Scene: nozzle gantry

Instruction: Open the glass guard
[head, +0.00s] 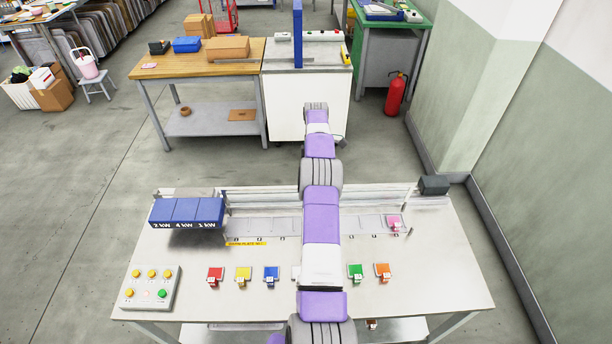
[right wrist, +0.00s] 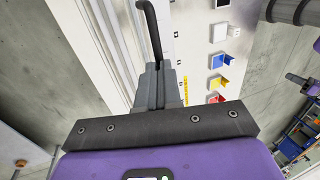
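The glass guard (head: 265,224) looks like a clear, low panel along the back of the steel table, and it is hard to make out. My right arm reaches across the table's middle and hides part of it; the right gripper is hidden in the head view. In the right wrist view my right gripper (right wrist: 157,75) has its grey fingers close together on a black bent bar handle (right wrist: 152,30), which runs up from the fingertips. Where the handle joins the guard is not clear. My left gripper is not in view.
Coloured tags, including a red one (head: 215,275) and a green one (head: 356,271), line the table front. A button box (head: 150,288) is at left, blue kW blocks (head: 187,211) at back left, a dark grey box (head: 434,185) at back right. A workbench (head: 225,68) stands behind.

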